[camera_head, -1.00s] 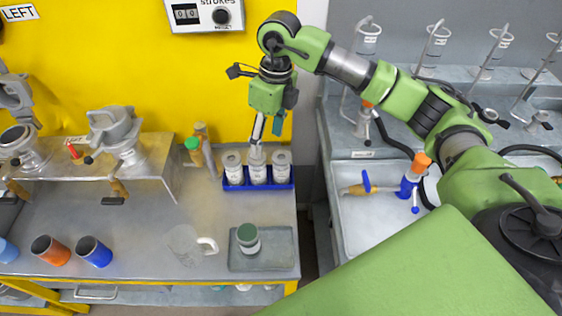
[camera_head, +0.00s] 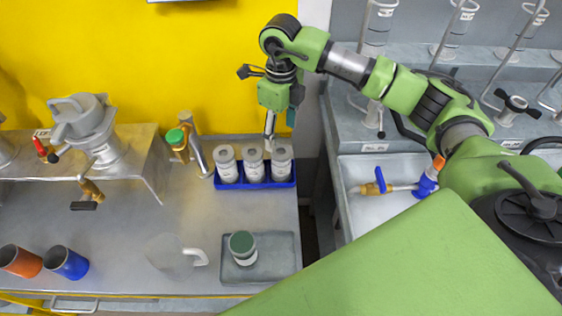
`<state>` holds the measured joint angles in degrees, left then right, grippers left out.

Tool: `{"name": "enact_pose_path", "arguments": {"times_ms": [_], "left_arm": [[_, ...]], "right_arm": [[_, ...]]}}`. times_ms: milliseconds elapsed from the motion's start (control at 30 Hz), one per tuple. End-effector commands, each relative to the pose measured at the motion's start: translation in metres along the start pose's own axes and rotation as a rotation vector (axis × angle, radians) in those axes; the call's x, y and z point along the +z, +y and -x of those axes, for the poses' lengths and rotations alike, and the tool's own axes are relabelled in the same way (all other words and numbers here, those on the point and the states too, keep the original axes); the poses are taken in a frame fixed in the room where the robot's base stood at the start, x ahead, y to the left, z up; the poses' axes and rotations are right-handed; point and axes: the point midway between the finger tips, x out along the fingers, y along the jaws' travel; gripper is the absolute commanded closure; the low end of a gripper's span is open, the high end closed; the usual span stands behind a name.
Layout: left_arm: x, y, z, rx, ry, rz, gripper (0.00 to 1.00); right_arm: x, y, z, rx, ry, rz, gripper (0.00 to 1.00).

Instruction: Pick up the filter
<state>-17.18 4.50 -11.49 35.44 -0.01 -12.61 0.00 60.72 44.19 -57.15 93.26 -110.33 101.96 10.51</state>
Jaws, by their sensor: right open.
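Three light grey cylinders with labels stand upright in a blue tray (camera_head: 256,185) at the back of the bench: a left one (camera_head: 227,165), a middle one (camera_head: 253,166) and a right one (camera_head: 281,165). They are the likeliest filters, but I cannot read their labels. My right gripper (camera_head: 269,143) points down from above. Its fingertips are by the tops of the middle and right cylinders. It is open and seems to hold nothing; I cannot tell whether it touches a cylinder. My left gripper is not in view.
A green-capped jar (camera_head: 242,247) stands on a grey tray (camera_head: 282,264). A clear mug (camera_head: 167,252), an orange cup (camera_head: 20,261) and a blue cup (camera_head: 66,262) are at the left. A green-topped brass fitting (camera_head: 178,144) stands left of the rack.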

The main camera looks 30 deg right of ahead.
Motion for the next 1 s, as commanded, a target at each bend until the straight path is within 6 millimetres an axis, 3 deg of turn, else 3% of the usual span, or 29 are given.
{"name": "enact_pose_path", "arguments": {"times_ms": [200,467,700,1000], "left_arm": [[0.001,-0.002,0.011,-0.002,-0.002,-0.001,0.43],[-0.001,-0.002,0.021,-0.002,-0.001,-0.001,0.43],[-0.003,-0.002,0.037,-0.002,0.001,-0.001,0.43],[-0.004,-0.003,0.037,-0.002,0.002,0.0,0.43]], "right_arm": [[-0.001,0.001,-0.036,0.002,0.002,-0.001,0.4],[-0.002,0.002,-0.055,0.002,0.003,0.0,0.4],[-0.004,0.004,-0.09,0.002,0.003,-0.001,0.4],[-0.003,0.003,-0.1,0.001,-0.001,0.001,0.4]]}}
